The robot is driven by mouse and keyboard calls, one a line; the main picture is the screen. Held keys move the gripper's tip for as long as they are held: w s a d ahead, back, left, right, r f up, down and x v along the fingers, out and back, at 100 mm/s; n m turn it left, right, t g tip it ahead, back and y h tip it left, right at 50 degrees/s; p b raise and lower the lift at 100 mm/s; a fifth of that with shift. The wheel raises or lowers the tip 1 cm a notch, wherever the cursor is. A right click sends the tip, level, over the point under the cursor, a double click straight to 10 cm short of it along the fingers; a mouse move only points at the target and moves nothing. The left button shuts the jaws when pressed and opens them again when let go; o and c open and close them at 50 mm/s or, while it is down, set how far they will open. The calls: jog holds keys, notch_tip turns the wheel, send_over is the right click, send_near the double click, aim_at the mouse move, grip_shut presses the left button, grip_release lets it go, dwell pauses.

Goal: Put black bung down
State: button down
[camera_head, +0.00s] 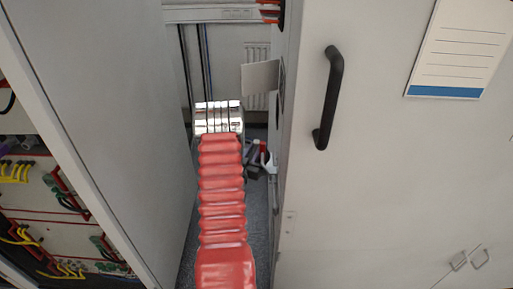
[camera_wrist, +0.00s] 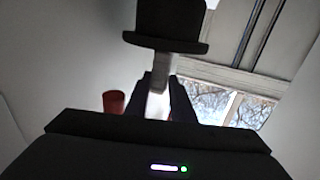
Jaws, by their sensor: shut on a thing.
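In the wrist view, my gripper (camera_wrist: 160,84) has its two dark fingers closed around a pale grey stem. A black bung (camera_wrist: 168,22) with a wide flange stands at the far end of this stem, beyond the fingertips. The bung appears held clear, with pale wall surfaces behind it. In the head view, my red-sleeved arm reaches away into the gap between two cabinets. The gripper and the bung cannot be made out there.
A grey cabinet side and open racks with yellow cables (camera_head: 18,172) stand left. A pale cabinet door with a black handle (camera_head: 328,98) stands close on the right. A small red object (camera_wrist: 113,102) and a window (camera_wrist: 235,102) show in the wrist view.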

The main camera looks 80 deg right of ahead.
jog(key=d, duration=0.2)
jog(key=shift+s+d, duration=0.15)
jog(key=shift+d, duration=0.15)
jog(key=shift+f, duration=0.25)
jog(key=shift+f, duration=0.15)
jog(key=c, duration=1.8)
grip_release()
jog(key=w+a, duration=0.1)
jog(key=a, duration=1.1)
